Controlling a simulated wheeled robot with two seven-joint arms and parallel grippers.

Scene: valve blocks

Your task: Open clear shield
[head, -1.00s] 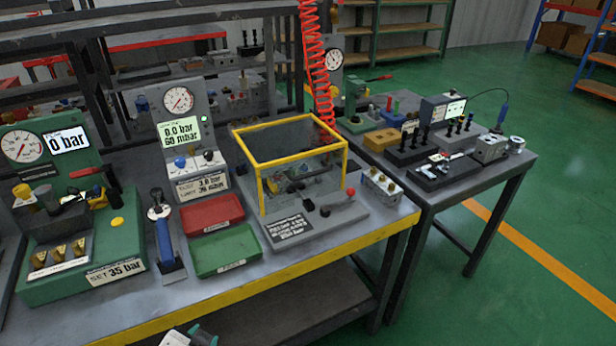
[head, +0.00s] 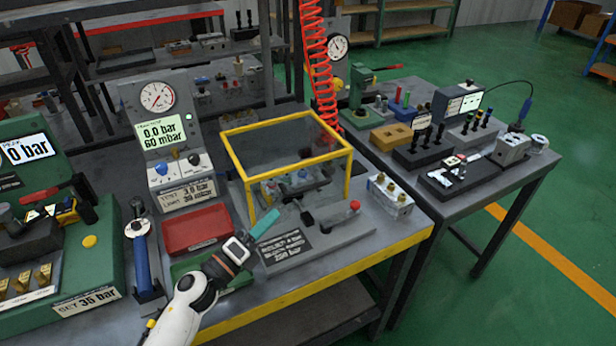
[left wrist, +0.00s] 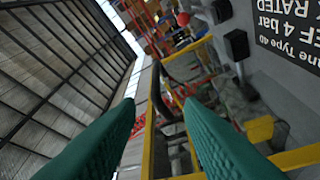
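The clear shield (head: 300,166) is a see-through box with a yellow frame, standing closed over a valve block (head: 298,185) on a grey test base (head: 340,232). A black block and a red-knobbed lever (head: 354,206) sit on the base in front of it. My left gripper (head: 264,226) is just in front of the shield's near left corner, apart from it as far as I can tell. In the left wrist view its two teal fingers (left wrist: 160,103) are spread with nothing held, and the shield's yellow frame (left wrist: 149,135) shows beyond them. My right gripper is out of view.
A red tray (head: 197,243) and a green tray (head: 180,270), partly behind my arm, lie left of the base. A gauge stand (head: 160,125) rises behind them. A silver valve block (head: 390,197) sits right of the shield. A red coiled hose (head: 320,70) hangs behind it.

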